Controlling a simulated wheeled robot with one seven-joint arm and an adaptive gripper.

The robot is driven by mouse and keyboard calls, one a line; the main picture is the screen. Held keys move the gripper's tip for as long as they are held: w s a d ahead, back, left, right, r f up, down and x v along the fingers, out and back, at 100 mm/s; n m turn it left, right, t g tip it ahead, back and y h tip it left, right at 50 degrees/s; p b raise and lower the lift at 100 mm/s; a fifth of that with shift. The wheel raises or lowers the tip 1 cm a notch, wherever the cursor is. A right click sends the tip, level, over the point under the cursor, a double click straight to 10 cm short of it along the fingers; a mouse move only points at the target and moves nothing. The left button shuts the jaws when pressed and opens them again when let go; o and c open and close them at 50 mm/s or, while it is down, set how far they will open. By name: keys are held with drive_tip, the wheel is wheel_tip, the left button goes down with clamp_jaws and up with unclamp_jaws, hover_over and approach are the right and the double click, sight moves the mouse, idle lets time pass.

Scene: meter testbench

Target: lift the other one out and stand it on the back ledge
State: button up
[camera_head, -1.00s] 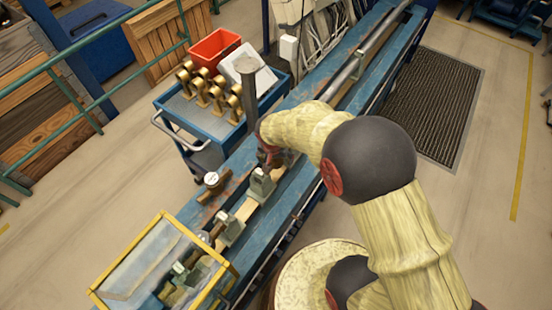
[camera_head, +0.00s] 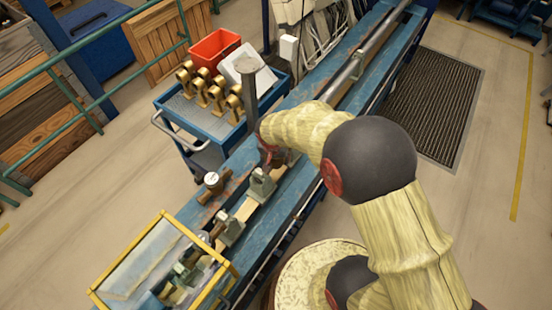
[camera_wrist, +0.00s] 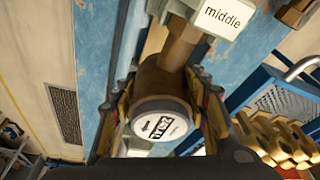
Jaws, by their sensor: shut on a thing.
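A meter (camera_wrist: 160,118) with a round white dial face and a brown-brass body sits between the fingers of my gripper (camera_wrist: 160,100) in the wrist view. My gripper is shut on it. A brass pipe piece runs from its body to a pale clamp block (camera_wrist: 196,18) labelled "middle"; I cannot tell whether they are joined. In the head view my gripper (camera_head: 272,158) is at the bench, by the clamp blocks, and my arm hides most of the held meter. Another meter (camera_head: 212,180) with a white dial stands on the back side of the blue bench (camera_head: 283,195).
A grey post (camera_head: 250,85) rises close behind my gripper. A blue cart (camera_head: 190,133) with several brass meters, a red bin (camera_head: 214,48) and a white tray stands behind the bench. A yellow-framed clear cover (camera_head: 165,262) sits at the near left end. A steel rod runs along the far bench.

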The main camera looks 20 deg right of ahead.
clamp_jaws()
drive_tip(key=shift+w+r, duration=0.1)
drive_tip(key=shift+r, duration=0.05)
